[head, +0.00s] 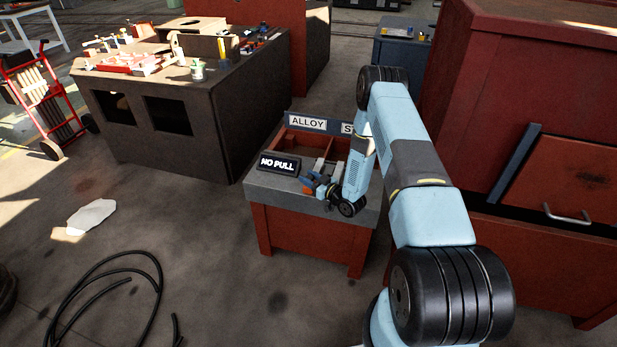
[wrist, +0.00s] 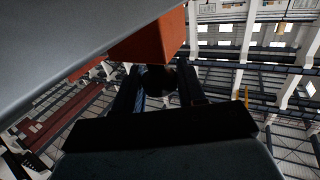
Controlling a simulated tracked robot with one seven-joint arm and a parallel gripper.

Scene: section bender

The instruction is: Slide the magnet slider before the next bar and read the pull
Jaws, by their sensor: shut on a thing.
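The magnet slider appears as a small orange block (head: 309,190) at the front of the grey-topped bench, partly hidden by my gripper (head: 321,187). In the wrist view the orange block (wrist: 152,42) is large, with a dark round knob (wrist: 157,80) below it. My gripper's fingers (wrist: 158,92) stand on both sides of this knob and are shut on it. Light grey bars (head: 319,165) lie just behind the slider; which bar it faces is unclear. The readout (head: 279,164), left of the slider, says "NO PULL".
The red bench (head: 305,238) carries an open red tray (head: 290,136) behind the bars, labelled "ALLOY" and, partly hidden by my arm, "ST". A dark workbench (head: 170,115) stands left, a large red cabinet (head: 490,90) right. A black cable (head: 105,285) lies on the floor.

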